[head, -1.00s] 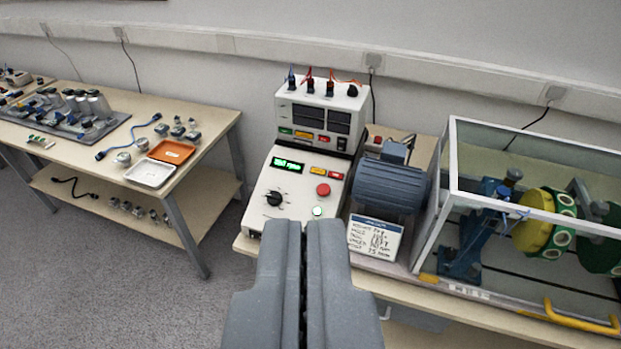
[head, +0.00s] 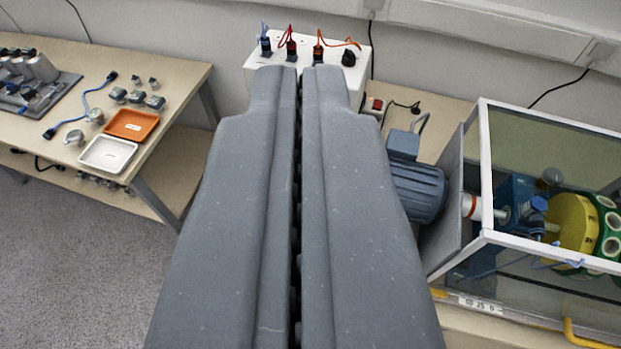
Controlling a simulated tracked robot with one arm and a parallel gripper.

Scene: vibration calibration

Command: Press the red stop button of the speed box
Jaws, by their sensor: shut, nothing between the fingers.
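My gripper (head: 299,72) is shut and empty, and it fills the middle of the head view. I cannot tell whether the fingertips touch anything. Behind the fingertips, the top of a white instrument box (head: 365,68) shows, with blue, red and orange plugs on it.
A blue motor (head: 418,190) stands just right of my gripper. Further right is a clear enclosure with a pale frame (head: 487,170) around a yellow wheel (head: 572,225). At left, another table (head: 185,80) carries an orange tray (head: 131,124) and a white tray (head: 107,154).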

